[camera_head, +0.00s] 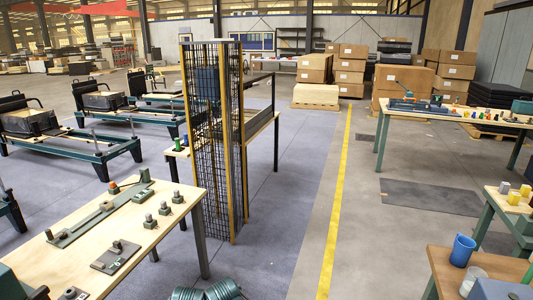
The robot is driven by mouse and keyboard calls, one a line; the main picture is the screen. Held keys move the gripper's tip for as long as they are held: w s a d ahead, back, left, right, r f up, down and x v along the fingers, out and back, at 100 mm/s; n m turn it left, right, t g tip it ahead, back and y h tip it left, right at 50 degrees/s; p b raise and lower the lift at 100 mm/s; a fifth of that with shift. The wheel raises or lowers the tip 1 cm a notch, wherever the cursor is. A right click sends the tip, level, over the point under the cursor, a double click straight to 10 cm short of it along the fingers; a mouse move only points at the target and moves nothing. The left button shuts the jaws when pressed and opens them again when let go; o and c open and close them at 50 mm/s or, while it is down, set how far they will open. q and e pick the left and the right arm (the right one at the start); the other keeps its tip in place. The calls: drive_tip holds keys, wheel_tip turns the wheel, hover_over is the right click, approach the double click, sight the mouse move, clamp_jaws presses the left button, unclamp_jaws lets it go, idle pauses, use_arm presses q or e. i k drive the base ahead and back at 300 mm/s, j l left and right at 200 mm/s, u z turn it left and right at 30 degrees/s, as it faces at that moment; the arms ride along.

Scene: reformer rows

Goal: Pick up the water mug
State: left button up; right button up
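A blue mug (462,250) stands upright on a wooden-topped table (438,262) at the lower right. It is the only mug I can make out; whether it holds water cannot be seen. A small clear or pale cup-like thing (475,275) stands just in front of it, close to the mug. Neither of my grippers is in view, and nothing is touching the mug.
A grey-green box (500,290) sits at the front of the mug's table. Another table with yellow blocks (514,197) stands behind it. A workbench with metal parts (100,240) is at left, beside a tall mesh cage (212,150). Floor with a yellow line (335,215) lies open between.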

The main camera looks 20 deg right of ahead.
sight(460, 248)
drive_tip(key=i+l+z, duration=0.15)
drive_tip(key=i+z, duration=1)
drive_tip(key=i+j+z, duration=0.2)
drive_tip(key=z, duration=0.2)
drive_tip(key=i+j+z, duration=0.2)
drive_tip(key=i+z, duration=0.3)
drive_tip(key=i+j+z, duration=0.95)
drive_tip(key=k+l, duration=0.05)
drive_tip(key=k, duration=0.05)
